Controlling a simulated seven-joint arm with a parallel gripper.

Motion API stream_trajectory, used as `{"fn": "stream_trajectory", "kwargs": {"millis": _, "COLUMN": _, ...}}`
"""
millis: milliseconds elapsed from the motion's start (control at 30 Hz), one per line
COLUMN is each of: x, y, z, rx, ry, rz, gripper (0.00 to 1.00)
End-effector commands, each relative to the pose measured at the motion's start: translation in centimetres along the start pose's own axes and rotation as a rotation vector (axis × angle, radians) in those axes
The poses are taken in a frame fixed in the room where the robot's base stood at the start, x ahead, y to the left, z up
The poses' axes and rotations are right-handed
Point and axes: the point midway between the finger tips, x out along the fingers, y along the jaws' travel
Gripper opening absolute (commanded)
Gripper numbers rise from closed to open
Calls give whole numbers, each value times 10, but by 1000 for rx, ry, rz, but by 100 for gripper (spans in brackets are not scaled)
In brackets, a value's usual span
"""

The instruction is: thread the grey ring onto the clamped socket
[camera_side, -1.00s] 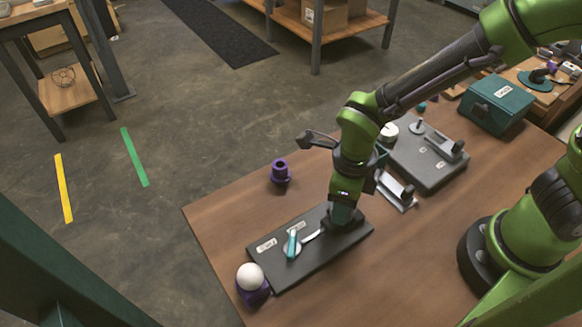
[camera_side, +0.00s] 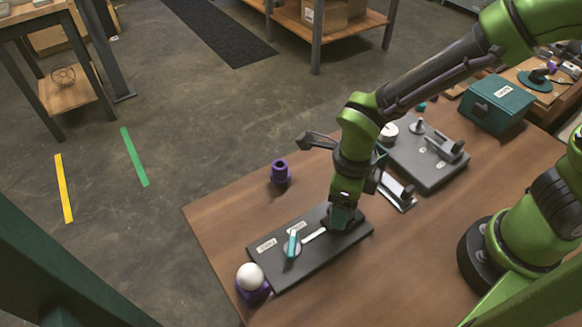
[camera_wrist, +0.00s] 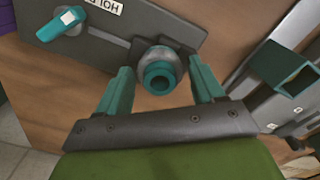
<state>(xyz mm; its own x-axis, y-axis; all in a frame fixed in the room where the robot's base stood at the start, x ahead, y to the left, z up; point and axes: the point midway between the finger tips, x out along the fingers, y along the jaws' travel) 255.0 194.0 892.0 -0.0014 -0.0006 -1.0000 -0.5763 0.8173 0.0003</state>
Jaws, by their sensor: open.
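In the wrist view a teal socket (camera_wrist: 158,79) with a round open end points toward the camera at the edge of a dark fixture board (camera_wrist: 180,22). A rounded grey ring (camera_wrist: 157,57) shows around it, just behind its teal end. I cannot tell how far along the socket it sits. My gripper (camera_wrist: 160,70) is open, with one teal finger on each side of the socket and visible gaps to both. In the side view my gripper (camera_side: 341,216) is low over the right end of the board (camera_side: 285,268) and hides the socket and ring.
A teal lever (camera_side: 292,244) stands on the board. A white ball in a purple cup (camera_side: 251,280) is at its left end, and a purple part (camera_side: 281,172) is behind. A grey fixture plate (camera_side: 425,155) and teal box (camera_side: 497,104) lie to the right. The front table is clear.

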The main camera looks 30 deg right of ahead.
Motion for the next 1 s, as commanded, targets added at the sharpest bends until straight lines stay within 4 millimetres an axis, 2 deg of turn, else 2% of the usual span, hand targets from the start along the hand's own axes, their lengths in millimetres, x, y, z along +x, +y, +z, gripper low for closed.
{"fn": "stream_trajectory", "kwargs": {"millis": 100, "x": 0, "y": -1, "z": 0, "rx": -201, "ry": -1, "rz": 0, "gripper": 67}}
{"fn": "stream_trajectory", "kwargs": {"millis": 200, "x": 0, "y": -1, "z": 0, "rx": -323, "ry": -2, "rz": 0, "gripper": 67}}
{"fn": "stream_trajectory", "kwargs": {"millis": 433, "x": 0, "y": -1, "z": 0, "rx": -485, "ry": -2, "rz": -1, "gripper": 67}}
{"fn": "stream_trajectory", "kwargs": {"millis": 700, "x": 0, "y": -2, "z": 1, "rx": -903, "ry": -2, "rz": -1, "gripper": 67}}
{"fn": "stream_trajectory", "kwargs": {"millis": 833, "x": 0, "y": -1, "z": 1, "rx": -986, "ry": -1, "rz": -2, "gripper": 67}}
{"fn": "stream_trajectory", "kwargs": {"millis": 1000, "x": 0, "y": -1, "z": 1, "rx": -990, "ry": -1, "rz": -2, "gripper": 67}}
